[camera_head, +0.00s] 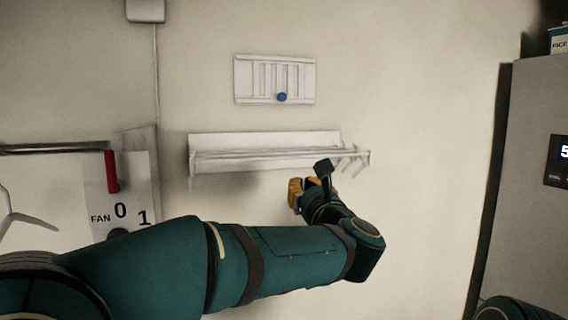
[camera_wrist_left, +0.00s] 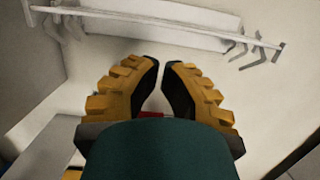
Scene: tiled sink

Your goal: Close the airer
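The airer (camera_head: 265,139) is a white wall rack with a flat back plate and thin rails, and it is folded out from the wall in the head view. Small hooks stick out at its right end. In the left wrist view its front bar (camera_wrist_left: 160,19) runs across the top, ahead of the fingers. My left gripper (camera_head: 294,194) is just below the airer's right half, apart from it. In the left wrist view its orange fingers (camera_wrist_left: 161,65) nearly meet at the tips, with nothing between them. My right gripper is not in view.
A white wall vent with a blue knob (camera_head: 282,97) is above the airer. A fan switch panel with a red handle (camera_head: 111,171) is at the left. A grey appliance (camera_head: 528,190) with a display is at the right. The wall right of the airer is bare.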

